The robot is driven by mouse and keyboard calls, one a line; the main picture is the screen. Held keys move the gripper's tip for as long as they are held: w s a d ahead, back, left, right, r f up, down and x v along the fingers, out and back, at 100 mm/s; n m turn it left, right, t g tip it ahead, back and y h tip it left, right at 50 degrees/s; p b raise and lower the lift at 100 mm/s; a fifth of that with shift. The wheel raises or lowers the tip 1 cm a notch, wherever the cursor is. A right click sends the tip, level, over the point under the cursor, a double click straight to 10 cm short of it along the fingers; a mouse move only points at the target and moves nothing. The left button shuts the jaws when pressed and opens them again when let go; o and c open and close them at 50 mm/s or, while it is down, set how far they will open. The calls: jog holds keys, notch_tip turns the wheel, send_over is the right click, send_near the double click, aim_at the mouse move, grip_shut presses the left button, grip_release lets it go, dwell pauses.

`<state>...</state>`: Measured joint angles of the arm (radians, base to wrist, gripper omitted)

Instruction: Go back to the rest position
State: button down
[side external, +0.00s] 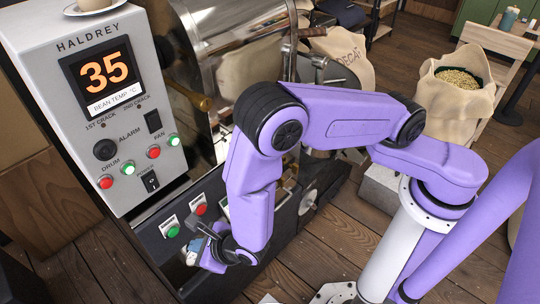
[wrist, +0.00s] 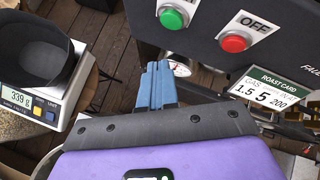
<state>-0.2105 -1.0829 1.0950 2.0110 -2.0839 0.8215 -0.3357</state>
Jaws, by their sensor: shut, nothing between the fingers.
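My gripper (side external: 207,261) hangs low in front of the roaster's black lower panel in the side view, with the arm bent down above it. In the wrist view its two blue fingers (wrist: 157,76) are together, with nothing between them. The fingers are below and apart from a green button (wrist: 172,18) and a red button (wrist: 233,43) labelled OFF. In the side view the green button (side external: 173,231) and red button (side external: 201,209) are just above and left of the gripper.
A grey control box (side external: 92,62) reading 35 stands left, beside the metal drum (side external: 232,30). In the wrist view a scale (wrist: 38,101) reading 339 g bears a black bowl (wrist: 35,45), and a roast card (wrist: 264,92) is at right. A bean sack (side external: 452,105) stands behind.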

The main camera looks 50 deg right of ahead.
jog(key=d+r+m+g+h, duration=0.1)
jog(key=d+r+m+h, duration=0.5)
jog(key=d+r+m, duration=1.2)
jog(key=s+d+r+m+g+y, duration=0.2)
jog(key=s+d+m, duration=0.4)
jog(key=s, duration=0.3)
jog(key=s+d+r+m+g+y, duration=0.2)
jog(key=s+d+r+m+g, duration=0.2)
jog(key=s, duration=0.6)
jog(key=d+m+g, duration=0.1)
jog(key=d+g, duration=0.1)
jog(key=d, duration=0.1)
jog(key=shift+s+m, duration=0.2)
jog(key=shift+m, duration=0.2)
jog(key=shift+r, duration=0.1)
